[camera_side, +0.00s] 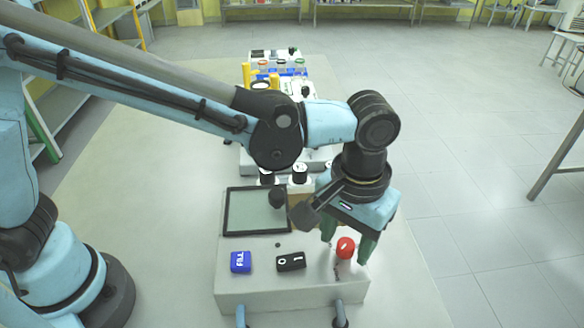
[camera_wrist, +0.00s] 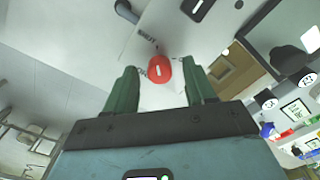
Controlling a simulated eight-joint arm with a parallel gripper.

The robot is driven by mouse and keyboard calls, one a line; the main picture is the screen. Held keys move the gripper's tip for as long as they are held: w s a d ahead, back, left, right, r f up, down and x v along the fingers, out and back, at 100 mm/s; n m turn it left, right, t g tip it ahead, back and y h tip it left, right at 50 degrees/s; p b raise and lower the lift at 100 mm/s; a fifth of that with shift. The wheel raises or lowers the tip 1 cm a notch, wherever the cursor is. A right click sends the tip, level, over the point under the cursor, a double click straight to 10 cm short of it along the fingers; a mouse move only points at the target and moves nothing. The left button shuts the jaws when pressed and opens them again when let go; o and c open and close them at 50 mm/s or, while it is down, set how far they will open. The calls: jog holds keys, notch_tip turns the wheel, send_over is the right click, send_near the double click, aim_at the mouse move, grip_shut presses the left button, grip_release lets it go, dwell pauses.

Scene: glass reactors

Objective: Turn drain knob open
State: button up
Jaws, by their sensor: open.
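The red drain knob (camera_side: 345,247) is on the right part of the pale control box's top (camera_side: 310,277). It also shows in the wrist view (camera_wrist: 160,69), with a short white mark on its face and small lettering beside it, partly blurred. My gripper (camera_side: 346,251) points down over the knob with its green fingers open. In the wrist view, my gripper (camera_wrist: 161,68) has one finger on each side of the knob, with a visible gap on both sides. Whether the fingertips reach down to knob height is hard to tell.
A blue FILL button (camera_side: 241,262) and a black rocker switch (camera_side: 290,261) are left of the knob. A dark-framed screen (camera_side: 257,211) lies behind them. Bottles and racks (camera_side: 280,68) stand farther back. Two legs or pipes (camera_side: 340,314) show at the box's front.

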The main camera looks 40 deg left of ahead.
grip_shut()
dwell(0.4)
jog(key=shift+m, duration=0.4)
jog(key=m, duration=0.3)
jog(key=shift+m, duration=0.3)
jog(key=m, duration=0.4)
jog(key=shift+m, duration=0.3)
jog(key=m, duration=0.4)
jog(key=shift+m, duration=2.5)
